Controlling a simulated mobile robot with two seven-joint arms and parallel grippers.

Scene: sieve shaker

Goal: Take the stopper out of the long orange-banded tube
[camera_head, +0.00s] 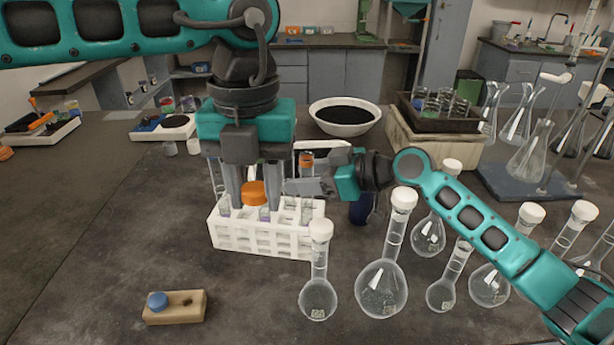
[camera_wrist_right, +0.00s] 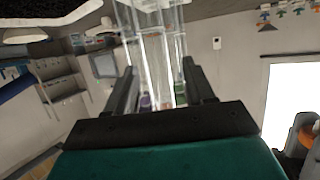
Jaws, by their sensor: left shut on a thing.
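A white rack (camera_head: 262,240) holds several clear tubes. My left gripper (camera_head: 254,198) points straight down over it, with its fingers closed against the sides of an orange stopper (camera_head: 253,187). The tube below this stopper is mostly hidden, so I cannot tell whether the stopper is still seated. My right gripper (camera_head: 290,187) comes in level from the right. In the right wrist view its fingers stand apart, with clear tubes (camera_wrist_right: 160,60) showing between and beyond them; contact is unclear.
A wooden block (camera_head: 185,307) with a blue stopper (camera_head: 157,301) lies at the front left. Several white-capped flasks (camera_head: 383,285) crowd the right under my right arm. A white bowl (camera_head: 345,117) stands behind. The bench left of the rack is clear.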

